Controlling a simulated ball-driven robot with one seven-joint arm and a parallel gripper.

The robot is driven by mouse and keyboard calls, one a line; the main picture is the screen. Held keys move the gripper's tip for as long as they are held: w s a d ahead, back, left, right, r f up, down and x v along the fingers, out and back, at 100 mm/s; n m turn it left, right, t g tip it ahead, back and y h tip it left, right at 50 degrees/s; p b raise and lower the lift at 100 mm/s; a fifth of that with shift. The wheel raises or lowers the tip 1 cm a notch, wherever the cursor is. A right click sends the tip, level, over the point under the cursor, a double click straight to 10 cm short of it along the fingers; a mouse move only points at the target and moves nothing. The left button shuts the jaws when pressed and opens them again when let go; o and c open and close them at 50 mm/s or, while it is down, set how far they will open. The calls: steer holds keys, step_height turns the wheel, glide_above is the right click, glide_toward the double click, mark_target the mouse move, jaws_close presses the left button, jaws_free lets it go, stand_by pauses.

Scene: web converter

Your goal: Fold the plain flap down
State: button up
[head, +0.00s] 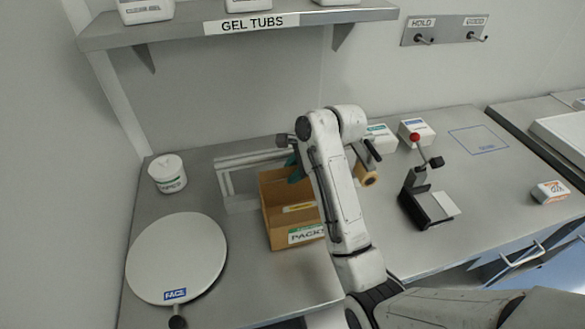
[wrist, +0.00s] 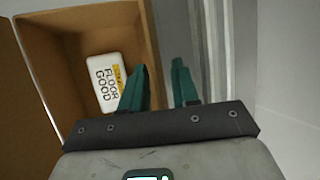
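The open brown cardboard box (head: 272,222) stands on the bench in the head view, with a "PACKS" label on its front. My gripper (head: 292,168) is at the box's back edge, and my arm covers the box's right side. A white "FLOOR GOOD" pack (wrist: 105,82) lies inside.
A grey metal frame (head: 236,183) stands beside and behind the box. A round turntable (head: 177,258) marked "FACE" and a white tub (head: 168,173) are at left. A shelf (head: 240,25) hangs above.

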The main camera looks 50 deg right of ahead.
steer(key=shift+c, duration=0.4)
jaws_close()
steer(key=shift+s+f, duration=0.1)
steer(key=t+h+b, duration=0.1)
steer(key=s+n+t+h+b, duration=0.1)
steer(key=t, duration=0.1)
steer(key=a+f+t+b, duration=0.1)
steer(key=b, duration=0.1)
steer(key=shift+s+f+t+h, duration=0.1)
steer(key=shift+s+t+h, duration=0.05)
steer(key=shift+t+h, duration=0.25)
stand_by(0.4)
